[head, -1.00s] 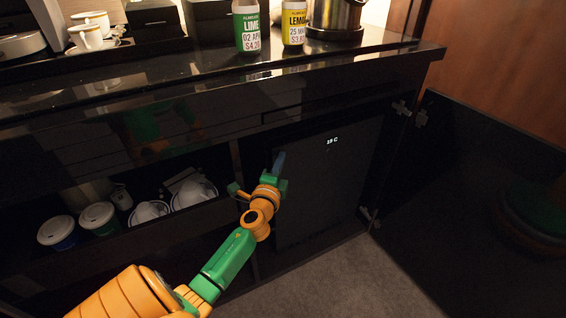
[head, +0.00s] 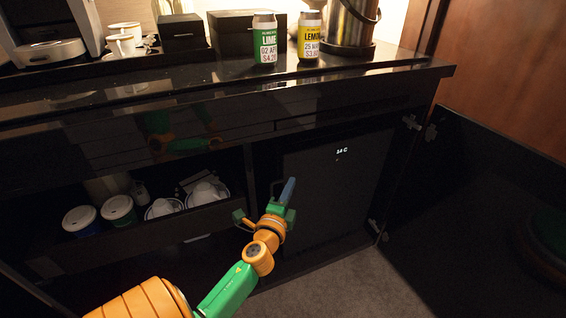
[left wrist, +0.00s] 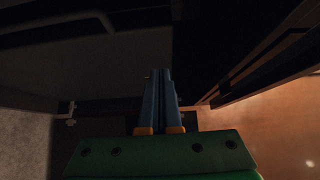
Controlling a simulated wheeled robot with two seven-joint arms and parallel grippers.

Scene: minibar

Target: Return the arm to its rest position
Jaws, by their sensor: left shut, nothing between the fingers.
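My left gripper (head: 288,190) is in front of the dark fridge door under the counter, near the door's left edge. Its green and orange arm comes up from the lower left of the head view. In the left wrist view its two blue fingers (left wrist: 158,98) lie side by side, shut with nothing between them. I cannot tell from the head view whether the gripper touches the door. My right gripper is in neither view.
The fridge (head: 335,200) shows a small lit readout. An open shelf to its left holds lidded cups (head: 118,207) and bowls (head: 205,192). On the counter (head: 200,80) stand a lime can (head: 265,40), a lemon can (head: 309,38) and a metal bucket (head: 350,25). Carpet lies below.

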